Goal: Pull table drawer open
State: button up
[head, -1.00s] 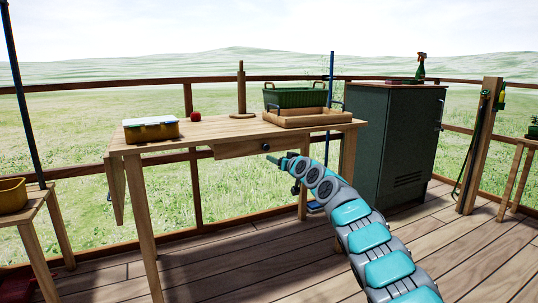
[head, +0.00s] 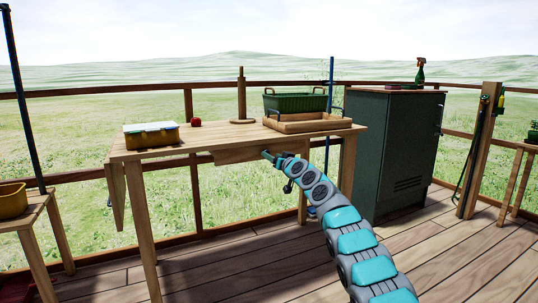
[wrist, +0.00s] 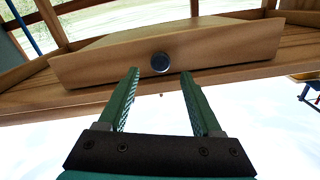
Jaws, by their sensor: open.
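The wooden table (head: 185,143) stands ahead in the head view. Its drawer front (head: 240,154) is under the tabletop's near edge. The drawer front also fills the upper part of the wrist view (wrist: 100,67), with a round dark metal knob (wrist: 160,62) near its middle. My gripper (head: 266,155) is at the drawer front in the head view and covers the knob there. In the wrist view my gripper (wrist: 159,74) has its two green fingers apart, with the knob between and just beyond the tips. The fingers do not appear to touch it.
On the table are a yellow box (head: 151,136), a red ball (head: 195,122), a wooden post stand (head: 241,95) and a wooden tray (head: 318,124) with a green crate (head: 296,102). A dark cabinet (head: 392,150) stands right. The floor (head: 230,270) in front is clear.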

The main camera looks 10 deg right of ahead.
jog(key=shift+p+x, duration=0.85)
jog(key=shift+x, duration=0.95)
jog(key=shift+f, duration=0.1)
jog(key=shift+c, duration=0.2)
grip_shut()
